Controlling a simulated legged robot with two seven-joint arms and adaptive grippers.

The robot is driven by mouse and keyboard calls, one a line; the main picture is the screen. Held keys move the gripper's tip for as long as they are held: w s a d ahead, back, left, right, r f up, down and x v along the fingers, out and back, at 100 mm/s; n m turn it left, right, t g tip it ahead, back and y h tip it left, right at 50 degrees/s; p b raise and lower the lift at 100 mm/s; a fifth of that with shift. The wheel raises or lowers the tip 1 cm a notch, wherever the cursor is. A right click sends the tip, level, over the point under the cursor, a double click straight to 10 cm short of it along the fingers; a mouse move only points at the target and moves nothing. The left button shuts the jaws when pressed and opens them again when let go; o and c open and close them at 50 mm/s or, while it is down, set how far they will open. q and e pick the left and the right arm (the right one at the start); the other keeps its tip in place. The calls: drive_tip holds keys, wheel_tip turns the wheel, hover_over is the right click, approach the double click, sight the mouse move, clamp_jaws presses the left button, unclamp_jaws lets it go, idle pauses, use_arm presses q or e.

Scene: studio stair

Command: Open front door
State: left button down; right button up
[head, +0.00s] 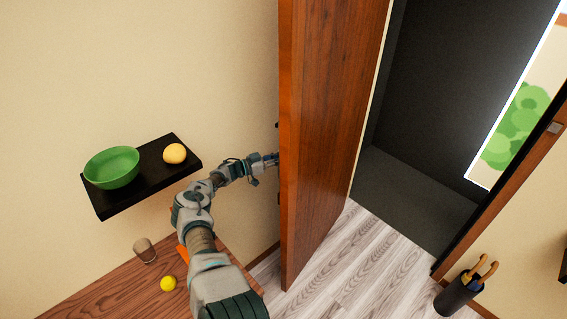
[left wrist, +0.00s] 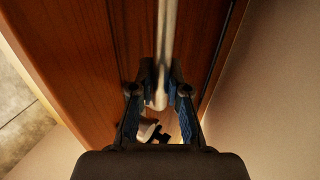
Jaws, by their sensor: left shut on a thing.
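The front door (head: 325,130) is a brown wooden panel standing ajar, swung well away from its frame, with its edge toward me. My left arm reaches in from below, and my left gripper (head: 272,159) is at the door's left face, mostly hidden behind its edge. In the left wrist view the left gripper (left wrist: 160,85) is shut on a pale metal bar-shaped door handle (left wrist: 165,45), with the wooden door (left wrist: 85,50) behind it. My right gripper is not in view.
A dark wall shelf (head: 145,190) holds a green bowl (head: 112,168) and a yellow round thing (head: 175,153). Below, a wooden table (head: 105,295) bears a cup (head: 145,250) and a yellow ball (head: 168,283). An umbrella stand (head: 455,294) stands by the doorway's right side. The pale plank floor (head: 365,265) beside the door is clear.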

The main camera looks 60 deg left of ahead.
use_arm(q)
drive_tip(key=shift+a+r, duration=0.15)
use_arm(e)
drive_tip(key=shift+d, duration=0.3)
use_arm(q)
drive_tip(key=c, duration=1.3)
unclamp_jaws()
drive_tip(key=shift+c, duration=0.2)
drive_tip(key=shift+o, duration=1)
drive_tip(key=shift+w, duration=0.1)
drive_tip(key=shift+w+f, duration=0.1)
drive_tip(key=shift+f, duration=0.1)
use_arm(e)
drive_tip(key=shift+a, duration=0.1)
use_arm(q)
drive_tip(key=s+a, duration=0.1)
drive_tip(key=s, duration=1.1)
drive_tip(key=shift+a+f, duration=0.15)
drive_tip(key=shift+a, duration=0.15)
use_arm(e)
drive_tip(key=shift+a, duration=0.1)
